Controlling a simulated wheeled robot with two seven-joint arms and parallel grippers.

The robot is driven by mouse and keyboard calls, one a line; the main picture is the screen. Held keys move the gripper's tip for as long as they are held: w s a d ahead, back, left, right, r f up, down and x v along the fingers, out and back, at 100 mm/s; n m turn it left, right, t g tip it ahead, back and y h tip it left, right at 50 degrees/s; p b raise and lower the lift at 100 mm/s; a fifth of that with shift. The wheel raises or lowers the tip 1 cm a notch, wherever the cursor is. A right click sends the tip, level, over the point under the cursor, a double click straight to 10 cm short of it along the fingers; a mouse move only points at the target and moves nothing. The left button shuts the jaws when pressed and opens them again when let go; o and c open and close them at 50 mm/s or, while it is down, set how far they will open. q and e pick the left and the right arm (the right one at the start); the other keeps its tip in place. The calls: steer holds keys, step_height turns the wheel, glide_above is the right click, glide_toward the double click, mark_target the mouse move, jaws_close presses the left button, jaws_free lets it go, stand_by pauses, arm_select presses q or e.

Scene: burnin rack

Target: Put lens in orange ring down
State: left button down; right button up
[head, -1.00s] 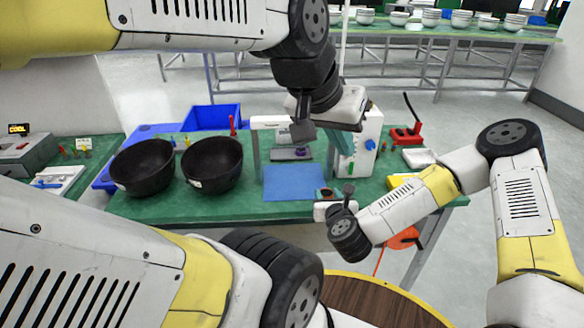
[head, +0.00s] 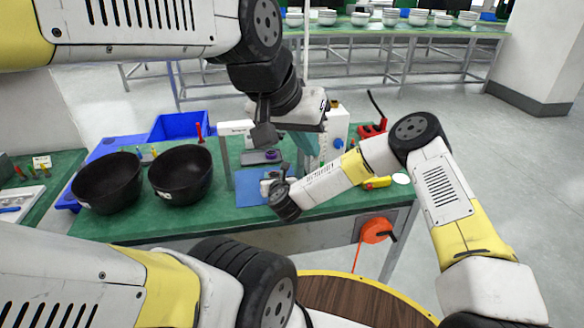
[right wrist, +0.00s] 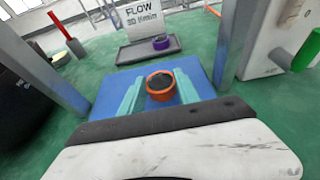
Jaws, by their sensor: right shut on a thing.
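The lens in the orange ring (right wrist: 161,86) is a small dark disc in an orange rim. In the right wrist view it sits between the teal fingers of my right gripper (right wrist: 160,84), which is shut on it. It is over the blue mat (right wrist: 106,98); whether it touches the mat I cannot tell. In the head view my right gripper (head: 268,184) is over the blue mat (head: 250,200), and my wrist hides most of the lens. My left gripper (head: 304,143) hangs above the bench with teal fingers; their gap is not clear.
A purple ring (right wrist: 161,43) sits on a grey stand behind the mat, before a FLOW sign (right wrist: 146,14). Grey posts (right wrist: 232,40) and a white machine (head: 335,128) flank the mat. Two black bowls (head: 108,184) stand left. A blue bin (head: 180,124) is behind them.

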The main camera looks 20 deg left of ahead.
steer(key=shift+f, duration=0.8)
steer(key=shift+f, duration=0.1)
steer(key=o, duration=1.3)
